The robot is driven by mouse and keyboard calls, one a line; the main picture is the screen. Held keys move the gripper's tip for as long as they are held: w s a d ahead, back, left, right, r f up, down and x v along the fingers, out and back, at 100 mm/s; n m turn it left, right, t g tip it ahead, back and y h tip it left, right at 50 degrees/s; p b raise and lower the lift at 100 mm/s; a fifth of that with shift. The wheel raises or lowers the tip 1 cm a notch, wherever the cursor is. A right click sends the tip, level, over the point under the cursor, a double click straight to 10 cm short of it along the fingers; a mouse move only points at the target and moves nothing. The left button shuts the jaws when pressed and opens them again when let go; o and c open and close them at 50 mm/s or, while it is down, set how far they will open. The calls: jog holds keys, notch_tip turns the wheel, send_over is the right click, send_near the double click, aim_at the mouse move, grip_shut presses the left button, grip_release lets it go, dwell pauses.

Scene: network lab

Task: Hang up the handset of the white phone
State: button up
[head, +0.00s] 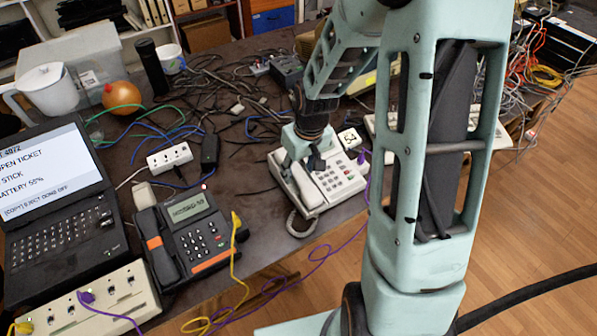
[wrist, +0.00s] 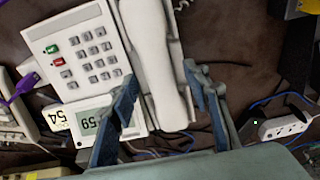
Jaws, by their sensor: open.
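The white phone (head: 338,182) stands on the dark table, below my gripper. In the wrist view its keypad body (wrist: 92,52) and a small display reading 59 are left of the handset. The white handset (wrist: 158,70) lies lengthwise along the side of the phone; in the head view it shows partly (head: 306,186) at the phone's left side. I cannot tell whether it is fully seated in its cradle. My gripper (wrist: 160,75) is open, one finger on each side of the handset. In the head view the gripper (head: 304,163) is over the phone's left part.
A black and orange desk phone (head: 190,235) stands to the left, near a laptop (head: 60,190) and a white power strip (head: 169,158). A label reading 54 (head: 348,138) is behind the white phone. Cables lie around; a purple cable (head: 335,248) passes in front.

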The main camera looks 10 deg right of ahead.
jog(key=v, duration=1)
jog(key=shift+r, duration=0.15)
